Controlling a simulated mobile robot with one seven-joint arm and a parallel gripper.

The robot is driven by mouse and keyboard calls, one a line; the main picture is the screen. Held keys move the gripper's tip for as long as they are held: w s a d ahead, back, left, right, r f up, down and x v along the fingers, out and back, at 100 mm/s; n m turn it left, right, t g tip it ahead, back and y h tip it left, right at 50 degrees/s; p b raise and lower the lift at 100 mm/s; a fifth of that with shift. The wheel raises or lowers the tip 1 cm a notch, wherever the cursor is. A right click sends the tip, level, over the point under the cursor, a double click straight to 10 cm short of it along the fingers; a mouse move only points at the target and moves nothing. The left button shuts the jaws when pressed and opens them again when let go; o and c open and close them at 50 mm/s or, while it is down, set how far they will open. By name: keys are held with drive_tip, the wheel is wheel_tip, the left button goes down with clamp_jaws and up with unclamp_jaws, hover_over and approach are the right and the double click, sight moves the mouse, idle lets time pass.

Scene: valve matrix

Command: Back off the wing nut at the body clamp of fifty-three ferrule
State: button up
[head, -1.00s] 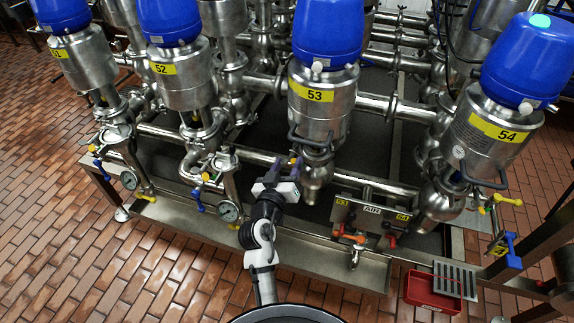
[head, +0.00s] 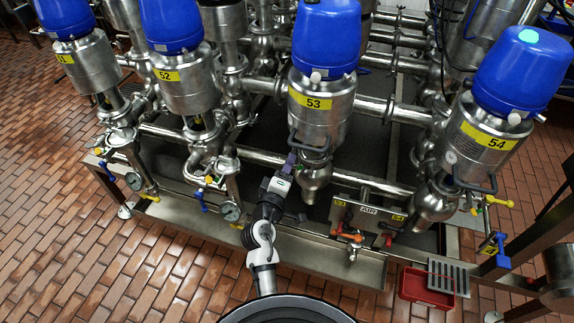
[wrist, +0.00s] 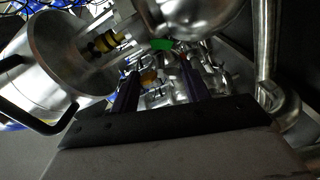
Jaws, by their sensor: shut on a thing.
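Valve 53 (head: 310,120) is a steel body under a blue cap, with a yellow number plate (head: 313,103) and a dark loop handle. My gripper (head: 291,160) is at its lower left front, just below the steel body, its purple fingers pointing up toward the clamp area. The gripper is shut on the wing nut, which is too small and dark to make out clearly. The clamp is mostly hidden behind the fingers in the head view.
Valves 52 (head: 183,85) and 54 (head: 487,140) stand to either side. A steel AIR panel (head: 368,212) with orange and red levers is right of my arm. A red bin (head: 428,288) lies at the lower right. Open brick floor (head: 90,250) is at the left.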

drive_tip(key=shift+r+n+p, duration=0.15)
drive_tip(key=shift+n+p, duration=0.3)
drive_tip(key=shift+n, duration=0.65)
drive_tip(key=o, duration=1)
drive_tip(key=shift+s, duration=0.15)
